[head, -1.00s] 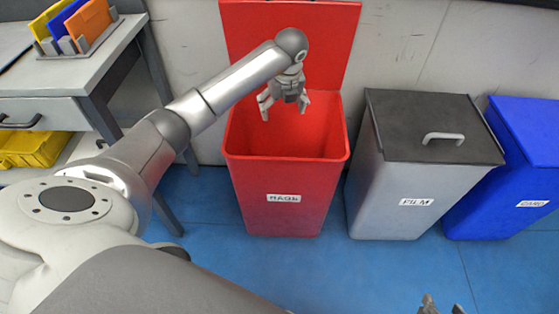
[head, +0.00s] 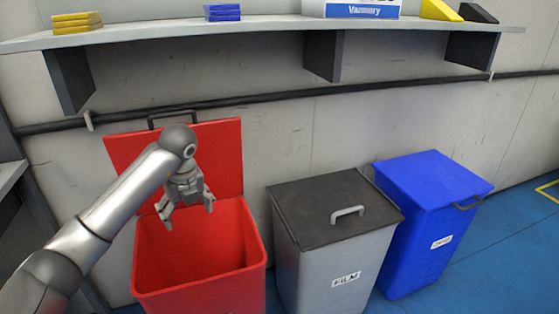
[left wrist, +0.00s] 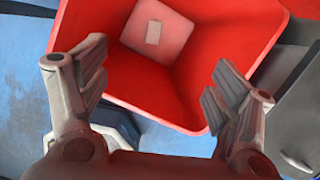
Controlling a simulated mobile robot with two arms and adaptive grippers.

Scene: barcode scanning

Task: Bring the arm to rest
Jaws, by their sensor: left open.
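My left arm reaches in from the left in the head view. My left gripper (head: 187,209) is open and empty, pointing down over the mouth of the open red bin (head: 200,288). The left wrist view looks down past the two spread fingers (left wrist: 156,78) into the red bin (left wrist: 235,25). A small beige rectangle (left wrist: 153,32) lies on or is fixed to the bin's pale floor; I cannot tell which. My right gripper is out of view.
A grey bin with a closed dark lid (head: 330,212) and a closed blue bin (head: 432,180) stand to the right. A wall shelf (head: 270,32) bears yellow and blue stacks and a white-and-blue box (head: 362,10). Blue floor (head: 500,255) is clear at right.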

